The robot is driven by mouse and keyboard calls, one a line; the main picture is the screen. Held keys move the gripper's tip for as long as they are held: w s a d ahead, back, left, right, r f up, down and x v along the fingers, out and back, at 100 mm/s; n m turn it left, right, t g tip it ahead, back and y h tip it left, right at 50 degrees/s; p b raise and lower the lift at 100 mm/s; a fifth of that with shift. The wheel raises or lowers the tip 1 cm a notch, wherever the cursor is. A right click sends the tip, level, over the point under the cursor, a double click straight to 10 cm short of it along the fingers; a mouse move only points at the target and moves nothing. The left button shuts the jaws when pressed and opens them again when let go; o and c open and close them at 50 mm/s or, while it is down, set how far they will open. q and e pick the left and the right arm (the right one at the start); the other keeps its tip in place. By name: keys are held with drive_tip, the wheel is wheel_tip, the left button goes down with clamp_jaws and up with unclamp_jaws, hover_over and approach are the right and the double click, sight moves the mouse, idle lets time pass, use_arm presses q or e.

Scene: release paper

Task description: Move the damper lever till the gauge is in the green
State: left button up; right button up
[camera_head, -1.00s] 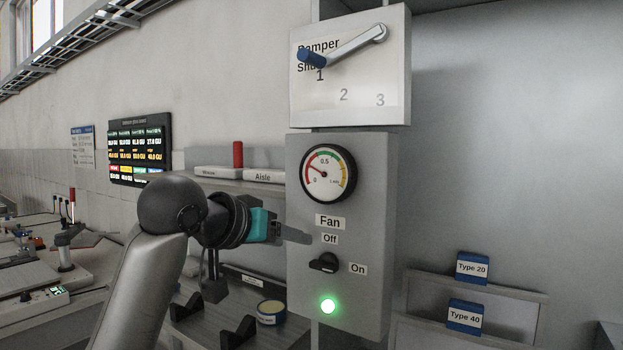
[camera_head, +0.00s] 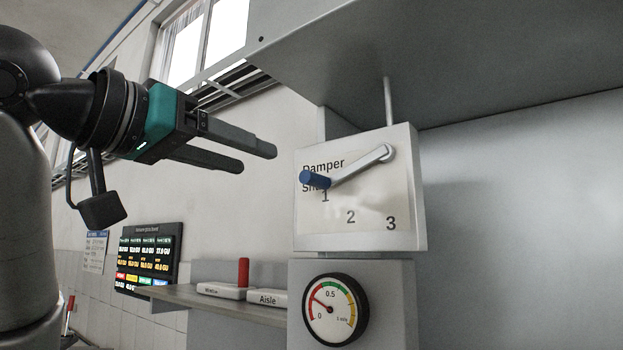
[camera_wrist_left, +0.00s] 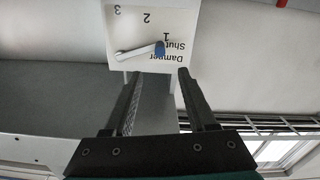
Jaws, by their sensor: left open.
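The damper lever (camera_head: 358,167) is a grey arm with a blue handle (camera_head: 314,181) at its left end, on a white panel (camera_head: 320,238) marked Damper, Shut, 1, 2 and 3. The handle lies close to the 1, partly over the word Shut. The lever also shows in the left wrist view (camera_wrist_left: 137,51), upside down, beyond the fingertips. The round gauge (camera_head: 335,310) sits below the panel. Its needle points up-left into the red part of the scale. My left gripper (camera_head: 260,158) is open and empty, up and left of the handle, not touching it. My right gripper is not in view.
A grey hood (camera_head: 430,60) overhangs above the panel. A dark display (camera_head: 147,258) hangs on the wall. Free room lies between my gripper and the panel.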

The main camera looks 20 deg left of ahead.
sight(300, 176)
use_arm(q)
drive_tip(key=p+x, duration=0.2)
drive_tip(key=x, duration=1.2)
drive_tip(key=shift+f, duration=0.1)
clamp_jaws()
idle(0.9)
